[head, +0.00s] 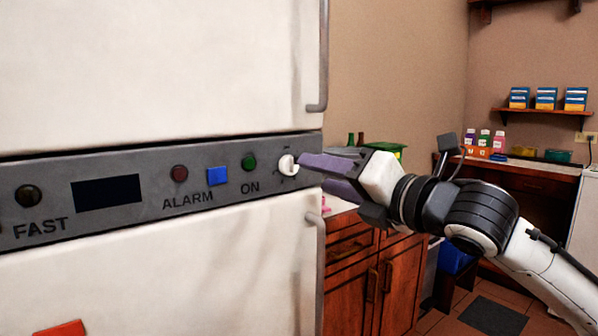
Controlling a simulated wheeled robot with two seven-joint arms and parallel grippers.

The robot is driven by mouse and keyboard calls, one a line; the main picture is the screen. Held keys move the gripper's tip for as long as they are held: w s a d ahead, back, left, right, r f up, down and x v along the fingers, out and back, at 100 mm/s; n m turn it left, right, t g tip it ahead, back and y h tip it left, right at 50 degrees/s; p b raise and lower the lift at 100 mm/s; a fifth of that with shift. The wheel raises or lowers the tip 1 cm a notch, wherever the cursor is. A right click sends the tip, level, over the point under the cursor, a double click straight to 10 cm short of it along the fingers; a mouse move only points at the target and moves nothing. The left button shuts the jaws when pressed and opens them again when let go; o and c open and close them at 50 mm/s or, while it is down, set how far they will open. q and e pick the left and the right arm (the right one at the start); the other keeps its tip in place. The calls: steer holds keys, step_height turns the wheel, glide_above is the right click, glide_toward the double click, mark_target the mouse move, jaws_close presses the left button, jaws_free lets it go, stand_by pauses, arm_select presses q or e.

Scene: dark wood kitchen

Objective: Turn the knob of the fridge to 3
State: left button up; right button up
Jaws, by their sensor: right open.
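The white fridge (160,70) fills the left of the head view. Its grey control panel (130,160) runs across between the upper and lower doors. The white round knob (287,165) sits at the panel's right end, with small marks around it that are too small to read. My right gripper (312,174) comes in from the right with its purple fingers pointing left at the knob. The fingers are open, with their tips at the knob's right side; I cannot tell whether they touch it. My left gripper is not in view.
Vertical door handles (318,60) stand out at the fridge's right edge, above and below the panel. A wooden cabinet (370,275) stands behind my right arm. A shelf (540,111) with several boxes hangs on the far right wall.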

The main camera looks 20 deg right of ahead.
mark_target(295, 167)
steer(key=x, duration=0.7)
steer(key=shift+w, duration=0.1)
steer(key=c, duration=1)
steer(key=shift+c, duration=0.2)
